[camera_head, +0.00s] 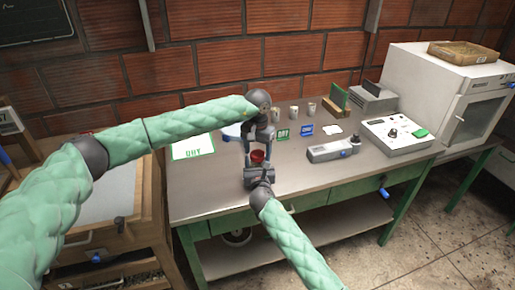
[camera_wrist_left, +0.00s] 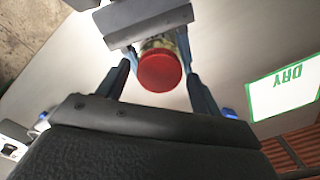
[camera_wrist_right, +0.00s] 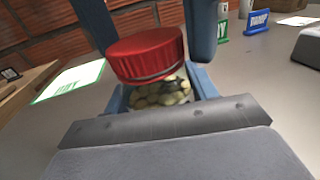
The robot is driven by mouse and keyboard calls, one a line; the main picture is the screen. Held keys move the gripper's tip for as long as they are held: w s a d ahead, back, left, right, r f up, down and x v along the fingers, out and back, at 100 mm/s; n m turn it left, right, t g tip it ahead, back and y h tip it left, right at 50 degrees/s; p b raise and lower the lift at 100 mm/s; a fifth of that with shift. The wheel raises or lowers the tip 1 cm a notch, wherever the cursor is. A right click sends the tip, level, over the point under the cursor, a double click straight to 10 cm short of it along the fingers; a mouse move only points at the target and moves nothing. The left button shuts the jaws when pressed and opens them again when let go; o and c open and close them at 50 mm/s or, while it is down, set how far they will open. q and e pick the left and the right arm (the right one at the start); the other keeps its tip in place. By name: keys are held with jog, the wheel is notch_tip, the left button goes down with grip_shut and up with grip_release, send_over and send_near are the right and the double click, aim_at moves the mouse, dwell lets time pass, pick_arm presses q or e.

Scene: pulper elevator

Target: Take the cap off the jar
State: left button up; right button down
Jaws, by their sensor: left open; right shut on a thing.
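The jar (camera_wrist_right: 160,93) is clear, with pale beans inside, and stands upright near the table's front. Its red cap (camera_wrist_right: 146,54) sits on top, slightly tilted in the right wrist view. The cap also shows in the left wrist view (camera_wrist_left: 160,71) and, small, in the head view (camera_head: 257,157). My right gripper (camera_head: 258,172) is shut on the jar's body from the front, below the cap. My left gripper (camera_head: 258,150) is above, pointing down, its open fingers either side of the cap. In the left wrist view gaps show between fingers and cap.
Behind stand several small cups (camera_head: 294,112), a green sign (camera_head: 283,135) and a blue sign (camera_head: 306,129). A grey handheld device (camera_head: 333,149) and a white meter (camera_head: 397,134) are to the right. A white DRY sheet (camera_head: 193,147) lies left.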

pick_arm(q)
jog(key=c, duration=1)
jog(key=n, duration=2.1)
jog(key=shift+r, duration=0.1)
jog(key=n, duration=2)
jog(key=shift+r, duration=0.1)
jog(key=n, duration=0.7)
jog(key=shift+w, duration=0.1)
pick_arm(e)
jog(key=shift+s, duration=0.1)
pick_arm(q)
jog(key=n, duration=0.6)
jog(key=shift+a, duration=0.1)
